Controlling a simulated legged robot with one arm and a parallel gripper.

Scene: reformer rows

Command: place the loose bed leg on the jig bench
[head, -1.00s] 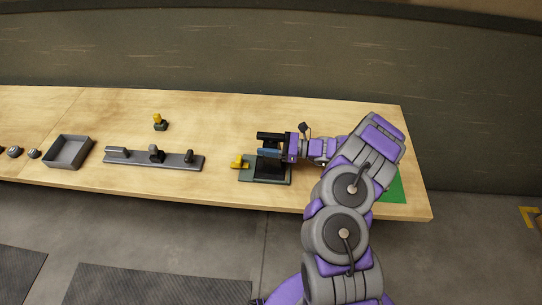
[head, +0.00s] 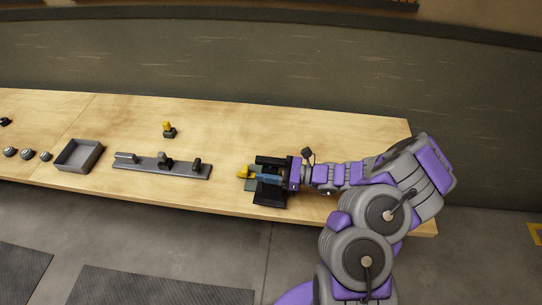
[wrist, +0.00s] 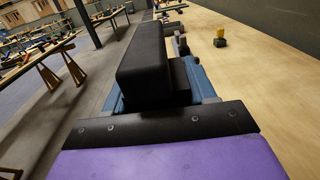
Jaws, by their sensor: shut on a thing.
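My gripper (head: 270,178) is at the right part of the bench, with dark fingers on either side of a blue bar (head: 267,177). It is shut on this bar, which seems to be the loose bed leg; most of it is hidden. The gripper is over a dark grey-green plate (head: 249,185) with a yellow piece (head: 243,172) at its left. I cannot tell whether the bar touches the plate. In the wrist view, a black finger block (wrist: 158,60) covers the middle, with blue (wrist: 204,84) showing beside it. The wooden jig bench (head: 225,140) runs under everything.
A grey rail with upright pieces (head: 180,171) lies left of the gripper. A yellow-topped part (head: 168,130) stands behind it. An empty grey tray (head: 79,155) and small round parts (head: 27,153) are further left. Bare wood lies behind the gripper.

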